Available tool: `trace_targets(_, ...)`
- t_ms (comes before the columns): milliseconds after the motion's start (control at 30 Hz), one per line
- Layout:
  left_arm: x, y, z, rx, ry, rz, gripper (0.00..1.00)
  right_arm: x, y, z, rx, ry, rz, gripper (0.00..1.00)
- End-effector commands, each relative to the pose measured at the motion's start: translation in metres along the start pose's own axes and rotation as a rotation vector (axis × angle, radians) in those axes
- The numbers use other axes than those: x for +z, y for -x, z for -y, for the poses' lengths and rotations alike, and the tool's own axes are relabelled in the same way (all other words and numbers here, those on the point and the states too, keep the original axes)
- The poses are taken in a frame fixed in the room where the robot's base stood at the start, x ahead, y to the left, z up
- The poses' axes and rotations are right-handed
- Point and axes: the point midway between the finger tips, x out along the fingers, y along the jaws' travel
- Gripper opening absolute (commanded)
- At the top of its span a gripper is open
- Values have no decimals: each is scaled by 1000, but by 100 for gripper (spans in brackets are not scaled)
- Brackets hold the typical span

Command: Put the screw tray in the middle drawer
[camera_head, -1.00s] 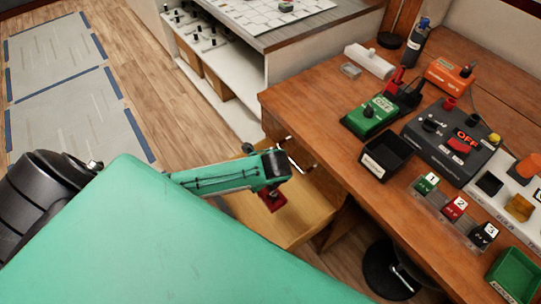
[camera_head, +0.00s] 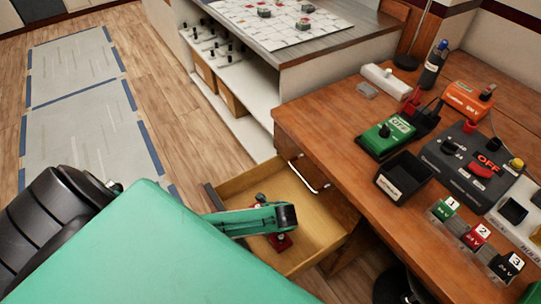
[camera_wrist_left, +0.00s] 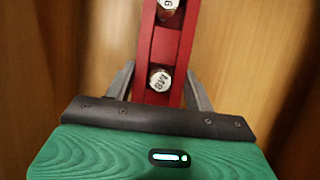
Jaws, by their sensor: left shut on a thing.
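The screw tray (camera_wrist_left: 165,45) is narrow and red, with numbered round caps in its compartments. My left gripper (camera_wrist_left: 160,88) is shut on it, one finger on each side. In the head view the tray (camera_head: 281,242) shows partly on both sides of my green wrist, low inside an open wooden drawer (camera_head: 318,215). I cannot tell whether it touches the drawer floor. The drawer is pulled out from the desk's left side, below a closed front with a metal handle (camera_head: 303,176). My right gripper is not in view.
The wooden desk (camera_head: 335,130) carries a black bin (camera_head: 403,177), a green device (camera_head: 387,135), a dark OFF panel (camera_head: 465,160) and numbered blocks (camera_head: 476,236). A white shelf unit (camera_head: 255,125) stands behind the drawer. The drawer's right part looks empty.

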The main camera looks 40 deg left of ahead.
Motion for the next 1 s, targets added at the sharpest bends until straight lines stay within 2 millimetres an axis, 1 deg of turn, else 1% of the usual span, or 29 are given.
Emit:
trace_targets(33,-2,-4,1,-1,1,0,25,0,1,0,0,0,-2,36)
trace_targets(333,-2,-5,1,-2,0,0,25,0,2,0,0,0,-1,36)
trace_targets(367,-2,-6,0,-1,0,-1,56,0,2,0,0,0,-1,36)
trace_targets(400,-2,-5,0,-1,0,-1,64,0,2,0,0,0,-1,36)
trace_targets(467,-2,-5,0,-1,0,-1,76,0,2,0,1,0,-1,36)
trace_targets(800,-1,-3,0,-1,0,0,76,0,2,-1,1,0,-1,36)
trace_targets(867,-1,3,0,-1,0,0,76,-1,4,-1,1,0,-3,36)
trace_targets(933,-1,14,1,-3,0,-1,76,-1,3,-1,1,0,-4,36)
trace_targets(1000,0,28,1,-4,-1,-1,76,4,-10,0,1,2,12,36)
